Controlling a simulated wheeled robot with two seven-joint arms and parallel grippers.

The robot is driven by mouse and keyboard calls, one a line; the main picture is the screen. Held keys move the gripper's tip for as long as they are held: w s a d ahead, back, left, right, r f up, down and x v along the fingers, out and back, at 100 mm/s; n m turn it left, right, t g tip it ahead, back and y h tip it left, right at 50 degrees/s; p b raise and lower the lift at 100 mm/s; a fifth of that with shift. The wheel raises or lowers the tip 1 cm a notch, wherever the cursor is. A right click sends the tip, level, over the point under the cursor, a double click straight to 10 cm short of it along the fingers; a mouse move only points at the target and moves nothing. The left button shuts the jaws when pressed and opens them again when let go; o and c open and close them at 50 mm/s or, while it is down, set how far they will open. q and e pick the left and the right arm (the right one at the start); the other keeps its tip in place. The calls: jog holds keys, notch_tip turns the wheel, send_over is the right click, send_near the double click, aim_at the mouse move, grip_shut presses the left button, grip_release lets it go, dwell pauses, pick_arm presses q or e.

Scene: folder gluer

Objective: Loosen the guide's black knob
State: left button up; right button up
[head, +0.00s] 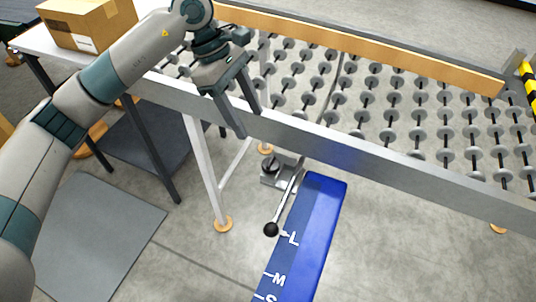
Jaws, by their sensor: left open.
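My left gripper (247,122) hangs at the upper middle of the head view, over the near rail of the roller conveyor. Its two dark fingers are apart, with nothing seen between them. Below and right of it, a small metal bracket (283,178) carries a squat black knob (271,164). A metal lever (284,203) runs down from the bracket and ends in a black ball (271,229). The gripper is apart from both black parts. I cannot tell for sure which one is the guide's knob. My right gripper is not in view.
A blue scale plate (313,215) marked L, M, S lies beside the lever. The conveyor's grey side rail (380,161) crosses the view, with a long wooden bar (360,45) behind. A cardboard box (88,24) sits upper left. A white leg (203,170) stands left of the bracket.

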aim_at(269, 160)
pick_arm(q)
jog(key=p+x, duration=0.2)
jog(key=x, duration=1.1)
jog(key=shift+s+d+f, duration=0.1)
jog(key=shift+d+f, duration=0.1)
jog(key=shift+f, duration=0.1)
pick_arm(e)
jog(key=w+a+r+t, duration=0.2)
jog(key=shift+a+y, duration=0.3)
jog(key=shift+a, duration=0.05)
pick_arm(q)
jog(key=c, duration=1)
